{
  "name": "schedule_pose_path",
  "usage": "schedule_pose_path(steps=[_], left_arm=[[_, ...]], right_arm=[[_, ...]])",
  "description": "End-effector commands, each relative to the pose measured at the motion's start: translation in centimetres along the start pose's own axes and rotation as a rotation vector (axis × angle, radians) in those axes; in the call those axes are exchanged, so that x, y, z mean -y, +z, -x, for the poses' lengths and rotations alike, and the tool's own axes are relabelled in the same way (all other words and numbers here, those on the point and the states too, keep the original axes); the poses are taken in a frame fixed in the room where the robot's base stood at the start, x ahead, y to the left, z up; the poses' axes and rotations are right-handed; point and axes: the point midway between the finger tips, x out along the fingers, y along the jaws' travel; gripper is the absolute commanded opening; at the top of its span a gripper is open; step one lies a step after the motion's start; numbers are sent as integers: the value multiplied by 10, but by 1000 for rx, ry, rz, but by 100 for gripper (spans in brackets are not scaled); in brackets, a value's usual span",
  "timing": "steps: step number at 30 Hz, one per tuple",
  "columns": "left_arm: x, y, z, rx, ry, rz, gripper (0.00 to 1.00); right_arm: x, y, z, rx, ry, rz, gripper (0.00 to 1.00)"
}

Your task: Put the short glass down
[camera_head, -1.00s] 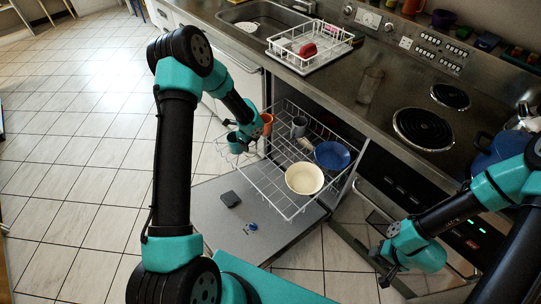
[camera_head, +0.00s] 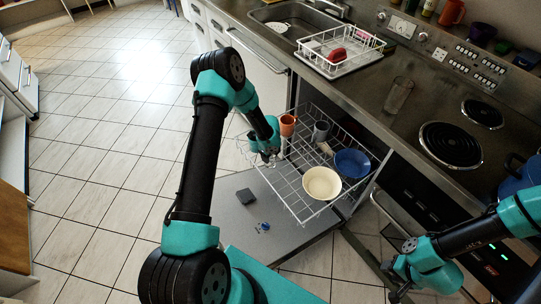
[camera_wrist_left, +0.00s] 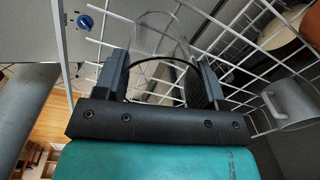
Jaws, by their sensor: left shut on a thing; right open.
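The short glass (camera_wrist_left: 160,40) is clear and shows between my left gripper's fingers (camera_wrist_left: 157,62) in the left wrist view. In the head view my left gripper (camera_head: 268,156) is shut on it, at the left edge of the pulled-out white wire dishwasher rack (camera_head: 290,190). The glass is hard to make out there, and I cannot tell whether its bottom touches the rack. Rack wires show behind and around it in the wrist view. My right gripper (camera_head: 392,282) is open and empty, low at the lower right, in front of the cabinets.
The rack holds an orange cup (camera_head: 287,125), a grey mug (camera_head: 320,131), a cream bowl (camera_head: 322,183) and a blue bowl (camera_head: 352,163). The dishwasher door (camera_head: 270,215) lies open below. A tall clear glass (camera_head: 398,95) stands on the counter by the coil burners (camera_head: 450,146).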

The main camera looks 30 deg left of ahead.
Motion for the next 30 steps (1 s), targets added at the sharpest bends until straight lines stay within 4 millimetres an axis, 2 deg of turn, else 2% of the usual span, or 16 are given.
schedule_pose_path(steps=[14, 15, 22, 30], left_arm=[[0, 0, -8, 1, 0, 0, 36], [0, 0, -8, 1, 0, 0, 68], [0, 0, -8, 0, 0, 0, 90], [0, 0, -7, 1, 0, 0, 90]], right_arm=[[0, 0, 0, 0, 0, 0, 43], [0, 0, 0, 0, 0, 0, 43], [0, 0, 0, 0, 0, 0, 43], [0, 0, 0, 0, 0, 0, 43]])
